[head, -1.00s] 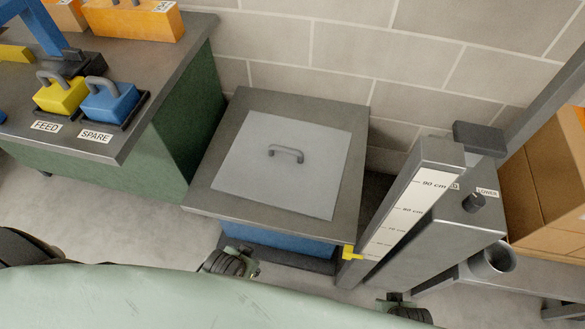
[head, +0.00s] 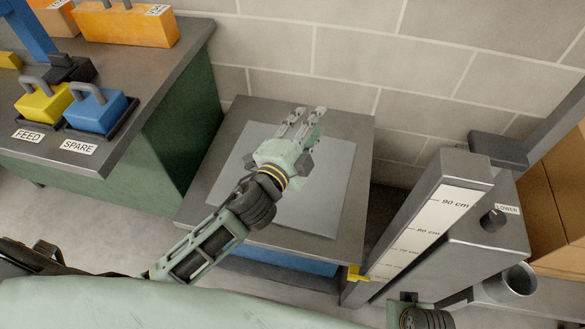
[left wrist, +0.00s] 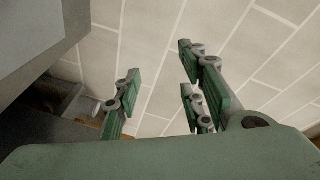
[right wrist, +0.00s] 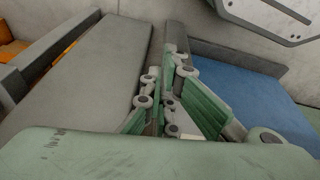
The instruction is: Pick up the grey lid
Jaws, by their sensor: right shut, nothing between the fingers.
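The grey lid (head: 318,205) is a flat light-grey square lying on the top of a low grey-topped unit (head: 345,125). My left arm crosses over it and hides its handle. My left gripper (head: 305,113) is above the lid's far part, its fingers pointing toward the wall. In the left wrist view its fingers (left wrist: 160,95) are apart with nothing between them. In the right wrist view my right gripper (right wrist: 160,108) is shut and empty, in front of a grey surface and a blue panel (right wrist: 240,85).
A grey column with a centimetre scale (head: 430,225) and a yellow pointer (head: 358,273) stands right of the unit. On the left is a green bench (head: 172,150) with a yellow block (head: 43,103) and a blue block (head: 95,110). A brick wall (head: 345,55) closes the back.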

